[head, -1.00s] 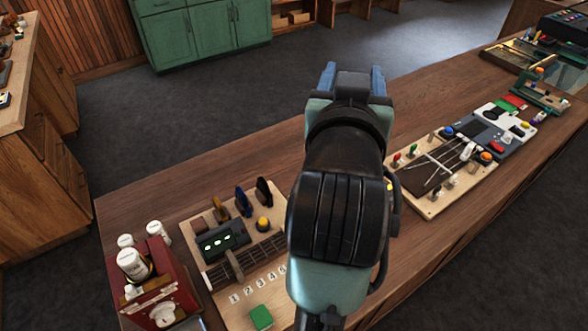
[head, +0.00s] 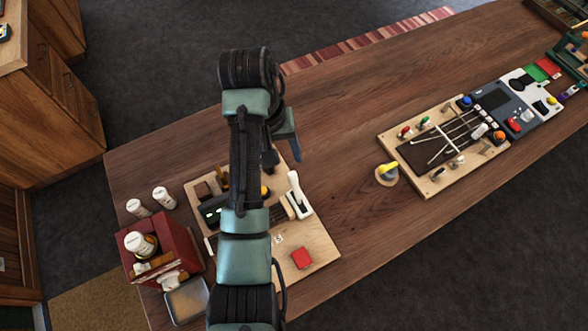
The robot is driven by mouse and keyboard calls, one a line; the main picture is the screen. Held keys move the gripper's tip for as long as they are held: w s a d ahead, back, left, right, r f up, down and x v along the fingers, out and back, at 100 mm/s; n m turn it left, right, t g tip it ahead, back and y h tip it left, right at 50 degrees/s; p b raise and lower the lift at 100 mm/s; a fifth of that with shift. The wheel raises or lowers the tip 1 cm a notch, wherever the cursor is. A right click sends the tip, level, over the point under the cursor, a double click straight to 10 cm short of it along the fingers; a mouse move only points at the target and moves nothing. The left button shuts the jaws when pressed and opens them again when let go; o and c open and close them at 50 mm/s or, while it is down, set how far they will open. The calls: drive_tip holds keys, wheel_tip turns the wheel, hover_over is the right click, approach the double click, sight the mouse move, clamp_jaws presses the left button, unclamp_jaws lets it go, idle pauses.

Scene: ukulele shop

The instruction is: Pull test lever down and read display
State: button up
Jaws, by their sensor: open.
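A white lever (head: 295,196) stands at the right side of a light wooden test board (head: 318,248). I cannot tell its exact angle. A dark display box (head: 211,213) sits at the board's left, largely covered by my arm, with a little green glow and no readable digits. One blue-grey finger shows and the rest is hidden by my arm. It is open, with nothing seen in it.
A red box (head: 188,236) with white-capped bottles stands left of the board, with a small metal tray (head: 187,302) in front. Bare bench (head: 340,120) lies between.

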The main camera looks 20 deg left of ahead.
drive_tip(key=b, duration=0.3)
hover_over(292, 175)
drive_tip(key=a, duration=0.1)
wheel_tip(292, 175, down, 6)
drive_tip(key=shift+w+r, duration=0.1)
drive_tip(key=shift+r, duration=0.15)
drive_tip(key=f, duration=0.1)
drive_tip(key=f+p, duration=0.1)
drive_tip(key=f, duration=0.1)
drive_tip(key=d+f+p, duration=0.1)
drive_tip(key=f, duration=0.1)
drive_tip(key=shift+f, duration=0.25)
drive_tip(key=shift+w+f+p, duration=0.15)
drive_tip(key=shift+f+p, duration=0.15)
drive_tip(key=shift+f, duration=0.2)
drive_tip(key=shift+s+r, duration=0.1)
drive_tip(key=shift+s, duration=0.1)
drive_tip(key=shift+c, duration=0.3)
drive_tip(key=shift+w, duration=0.1)
clamp_jaws()
